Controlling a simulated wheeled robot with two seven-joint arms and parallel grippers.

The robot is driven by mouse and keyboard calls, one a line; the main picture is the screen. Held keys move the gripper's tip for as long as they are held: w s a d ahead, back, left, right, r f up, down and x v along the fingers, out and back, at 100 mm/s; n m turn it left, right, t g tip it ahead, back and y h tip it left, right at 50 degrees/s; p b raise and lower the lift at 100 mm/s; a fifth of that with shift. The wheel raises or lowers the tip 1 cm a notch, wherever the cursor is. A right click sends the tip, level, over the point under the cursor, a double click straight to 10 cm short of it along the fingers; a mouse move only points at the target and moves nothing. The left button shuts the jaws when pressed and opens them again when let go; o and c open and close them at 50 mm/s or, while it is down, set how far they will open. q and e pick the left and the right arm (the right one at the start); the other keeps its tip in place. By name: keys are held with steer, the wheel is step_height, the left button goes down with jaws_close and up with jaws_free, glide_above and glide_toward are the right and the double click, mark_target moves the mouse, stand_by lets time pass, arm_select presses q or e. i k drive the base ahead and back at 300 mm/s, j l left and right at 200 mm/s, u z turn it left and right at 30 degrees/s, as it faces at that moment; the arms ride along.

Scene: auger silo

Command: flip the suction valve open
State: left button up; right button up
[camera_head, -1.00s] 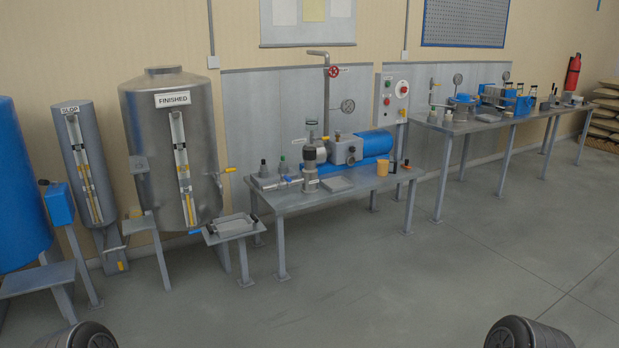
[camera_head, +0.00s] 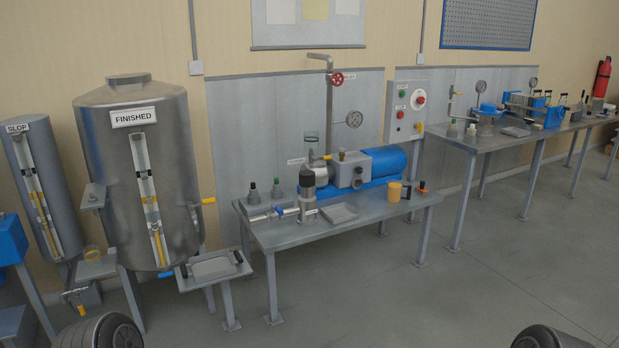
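A pump with a blue motor (camera_head: 383,161) stands on a grey metal table (camera_head: 375,218). A short horizontal pipe (camera_head: 258,217) runs along the table's left part to an upright cylinder (camera_head: 307,200) with a dark cap. A small blue handle (camera_head: 279,211) sits on that pipe; it looks like the suction valve, but its label cannot be read and its exact angle is too small to tell. A red handwheel (camera_head: 337,79) is on the standing pipe behind the pump. Neither gripper is in view; only rounded dark parts of my arms show at the bottom edge.
A FINISHED tank (camera_head: 139,190) with a yellow lever (camera_head: 208,201) and a blue lever (camera_head: 166,274) stands left. A small tray stand (camera_head: 212,268) is between tank and table. A control panel (camera_head: 407,110) and a second bench (camera_head: 495,146) are right. The floor in front is clear.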

mark_target(277, 208)
steer(key=i+l+u, duration=0.25)
steer(key=i, duration=0.2)
steer(key=i+l+u, duration=0.25)
steer(key=i+l, duration=0.15)
steer(key=i+u, duration=0.4)
steer(key=i+l+u, duration=0.15)
steer(key=i+u, duration=0.2)
steer(key=i, duration=0.2)
steer(key=i+l+u, duration=0.25)
steer(key=i+u, duration=0.15)
steer(key=i+l, duration=0.05)
steer(key=i, duration=0.05)
